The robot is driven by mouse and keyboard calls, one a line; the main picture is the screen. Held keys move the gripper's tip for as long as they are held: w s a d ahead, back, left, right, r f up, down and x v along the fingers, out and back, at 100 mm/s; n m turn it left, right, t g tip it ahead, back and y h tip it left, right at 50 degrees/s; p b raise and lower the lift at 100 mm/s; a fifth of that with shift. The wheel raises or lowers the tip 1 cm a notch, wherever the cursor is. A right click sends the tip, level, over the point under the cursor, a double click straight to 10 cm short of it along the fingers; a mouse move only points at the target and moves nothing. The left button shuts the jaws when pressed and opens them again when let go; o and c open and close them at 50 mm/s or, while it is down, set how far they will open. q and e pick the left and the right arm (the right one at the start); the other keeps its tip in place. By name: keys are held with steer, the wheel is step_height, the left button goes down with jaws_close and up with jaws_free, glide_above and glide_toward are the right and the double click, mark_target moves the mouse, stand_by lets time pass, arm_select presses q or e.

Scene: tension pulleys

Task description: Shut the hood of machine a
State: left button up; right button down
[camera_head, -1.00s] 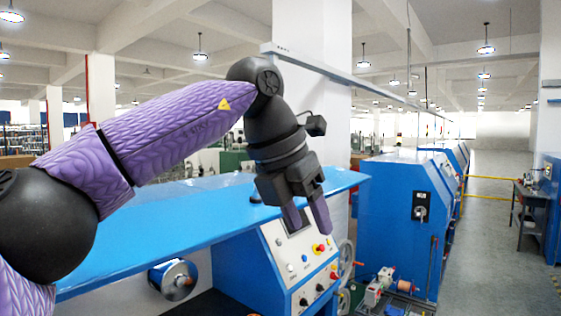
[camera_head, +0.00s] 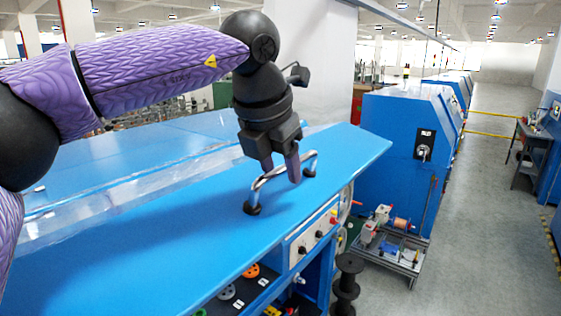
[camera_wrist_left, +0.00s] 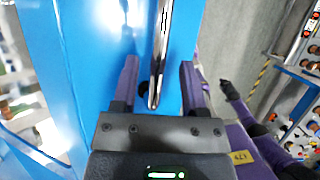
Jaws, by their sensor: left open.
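The hood (camera_head: 150,235) of the nearest machine is a long blue panel, raised at its front edge above the spool bay. No label shows that this is machine a. A chrome bar handle (camera_head: 257,193) stands on the hood; it also shows in the left wrist view (camera_wrist_left: 160,50). My left gripper (camera_head: 281,172) is open at the handle. In the left wrist view its purple fingers (camera_wrist_left: 159,66) lie on either side of the bar, apart from it. My right arm shows small at the right of that view; its gripper (camera_wrist_left: 227,89) is too small to read.
The control panel (camera_head: 315,235) and colored spools (camera_head: 250,271) show under the hood's front edge. Another blue machine (camera_head: 395,145) stands behind, with a low cart (camera_head: 395,255) before it. Dark stacked reels (camera_head: 346,285) stand near the front. The aisle at right is clear.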

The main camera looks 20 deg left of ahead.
arm_select(q)
steer(key=shift+w+f, duration=0.35)
steer(key=shift+f, duration=0.05)
steer(key=shift+d+f, duration=0.1)
steer(key=shift+d, duration=0.05)
steer(key=shift+s, duration=0.3)
steer(key=shift+w+a, duration=0.2)
steer(key=shift+a, duration=0.25)
jaws_close()
steer(key=shift+d, duration=0.2)
